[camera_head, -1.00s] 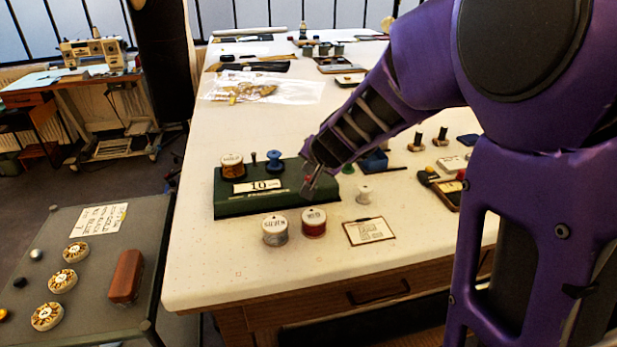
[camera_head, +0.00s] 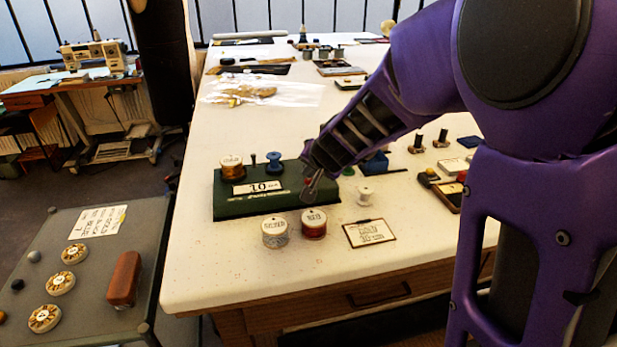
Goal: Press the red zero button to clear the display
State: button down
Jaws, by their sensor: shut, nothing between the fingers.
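The green device (camera_head: 235,208) stands on the white table, with a pale display (camera_head: 258,187) that seems to read 10 and a unit too small to read. A gold-topped spool (camera_head: 232,166) and a blue spool (camera_head: 274,163) stand on the device's top.
Two labelled spools, one pale (camera_head: 275,232) and one red (camera_head: 314,224), stand close in front of the device. A white spool (camera_head: 366,194) and a framed card (camera_head: 369,233) lie to the right. The table's front left is clear.

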jog(key=shift+f, duration=0.15)
dwell(0.4)
jog(key=shift+r+p, duration=0.7)
jog(key=shift+r, duration=0.2)
jog(key=shift+r, duration=0.1)
notch_tip(320, 180, up, 5)
jog(key=p, duration=0.4)
jog(key=shift+p, duration=0.35)
